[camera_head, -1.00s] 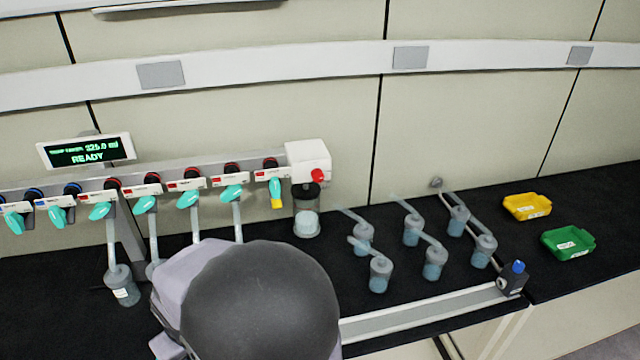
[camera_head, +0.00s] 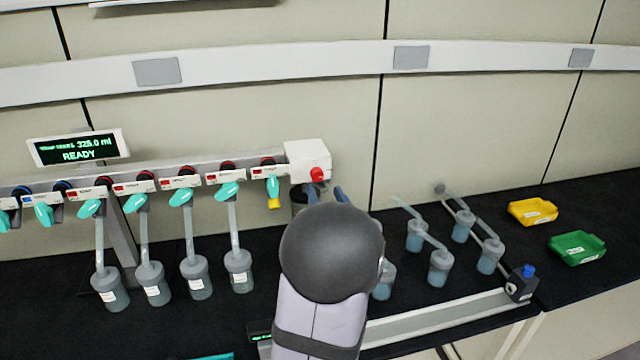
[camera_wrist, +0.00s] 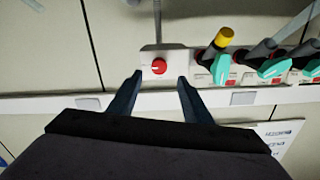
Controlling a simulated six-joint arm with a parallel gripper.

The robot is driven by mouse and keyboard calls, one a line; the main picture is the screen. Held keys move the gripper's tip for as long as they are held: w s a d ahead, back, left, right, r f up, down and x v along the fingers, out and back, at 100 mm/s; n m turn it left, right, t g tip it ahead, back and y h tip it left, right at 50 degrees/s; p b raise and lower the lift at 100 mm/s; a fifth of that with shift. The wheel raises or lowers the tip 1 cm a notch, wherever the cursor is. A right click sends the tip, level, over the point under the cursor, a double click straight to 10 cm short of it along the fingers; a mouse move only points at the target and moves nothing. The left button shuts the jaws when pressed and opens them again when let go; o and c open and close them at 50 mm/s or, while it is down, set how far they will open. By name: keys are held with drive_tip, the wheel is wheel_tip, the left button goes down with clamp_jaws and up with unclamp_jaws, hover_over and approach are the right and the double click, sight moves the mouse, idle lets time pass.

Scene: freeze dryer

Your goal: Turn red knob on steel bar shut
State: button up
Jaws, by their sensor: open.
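The red knob (camera_head: 317,174) sits on the front of the white box (camera_head: 308,153) at the right end of the steel bar (camera_head: 215,170). In the wrist view the red knob (camera_wrist: 158,67) lies ahead of my gripper (camera_wrist: 155,84), roughly between the lines of its two blue fingers. The fingers are spread open and empty, apart from the knob. In the head view my arm's dark rounded link hides most of my gripper (camera_head: 326,193); the finger tips show just below the knob.
Teal-handled valves (camera_head: 181,197) line the bar, several with flasks hanging below. One valve close left of the knob has a yellow tip (camera_head: 274,203). More flasks (camera_head: 439,268) stand right of my arm.

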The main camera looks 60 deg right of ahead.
sight(318, 176)
drive_tip(key=shift+p+x, duration=1.8)
drive_tip(key=shift+x, duration=1.85)
drive_tip(key=shift+s+r, duration=0.1)
drive_tip(key=shift+r, duration=0.05)
drive_tip(key=shift+c, duration=0.7)
drive_tip(key=c, duration=0.9)
